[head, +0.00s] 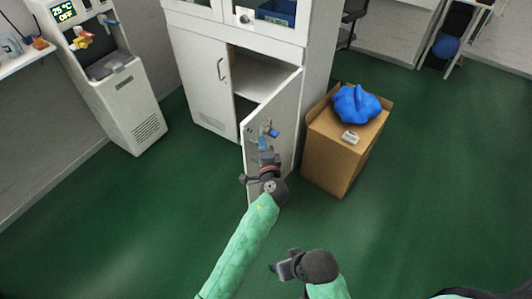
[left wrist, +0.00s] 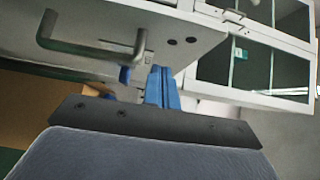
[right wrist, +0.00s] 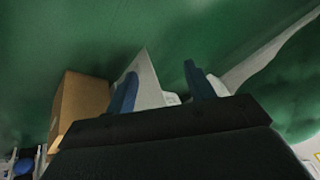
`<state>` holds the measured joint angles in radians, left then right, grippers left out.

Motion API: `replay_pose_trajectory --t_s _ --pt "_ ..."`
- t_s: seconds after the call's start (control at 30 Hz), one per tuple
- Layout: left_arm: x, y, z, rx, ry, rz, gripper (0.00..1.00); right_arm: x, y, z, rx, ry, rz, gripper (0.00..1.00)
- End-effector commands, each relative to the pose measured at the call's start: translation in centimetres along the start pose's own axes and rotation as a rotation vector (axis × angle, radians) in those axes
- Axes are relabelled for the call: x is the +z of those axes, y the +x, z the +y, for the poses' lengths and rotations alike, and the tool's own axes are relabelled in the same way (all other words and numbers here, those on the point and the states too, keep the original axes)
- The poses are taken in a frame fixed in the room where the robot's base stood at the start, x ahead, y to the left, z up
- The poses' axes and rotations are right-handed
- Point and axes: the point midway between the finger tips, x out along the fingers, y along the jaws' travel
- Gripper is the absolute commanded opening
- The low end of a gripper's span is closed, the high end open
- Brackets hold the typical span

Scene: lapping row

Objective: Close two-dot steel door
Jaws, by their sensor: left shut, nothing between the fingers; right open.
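The steel door (head: 285,118) is the right lower door of the white cabinet. It stands open, swung out toward me, with the shelf inside showing behind it. In the left wrist view the door face (left wrist: 85,18) has two dark dots and a bar handle (left wrist: 90,45). My left gripper (head: 263,146) is shut and empty, close to the door face near the handle; whether it touches is unclear. Its blue fingers also show together in the left wrist view (left wrist: 161,86). My right gripper (head: 283,268) is low in front, away from the door; its fingers (right wrist: 161,88) are apart and empty.
A cardboard box (head: 335,158) with a blue bag (head: 356,104) and a small white item (head: 350,137) on top stands just right of the door. The left lower door (head: 203,75) is shut. A white machine (head: 118,95) stands left. Green floor is clear in front.

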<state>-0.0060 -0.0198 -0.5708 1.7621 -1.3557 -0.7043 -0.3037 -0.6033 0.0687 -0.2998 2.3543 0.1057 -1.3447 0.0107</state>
Motion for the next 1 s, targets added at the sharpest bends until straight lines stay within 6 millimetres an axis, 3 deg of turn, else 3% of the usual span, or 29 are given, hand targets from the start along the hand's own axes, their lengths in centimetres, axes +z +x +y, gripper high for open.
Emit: replay_pose_trajectory --t_s 0.23,1.0 --pt "2.1 1.8 0.0 0.001 0.003 -0.001 0.00 0.0 -1.6 0.8 0.025 0.006 -0.034 0.54" --pt "3.6 3.1 0.0 0.000 0.004 0.029 0.00 0.2 -2.2 1.0 0.033 0.007 -0.051 0.54"
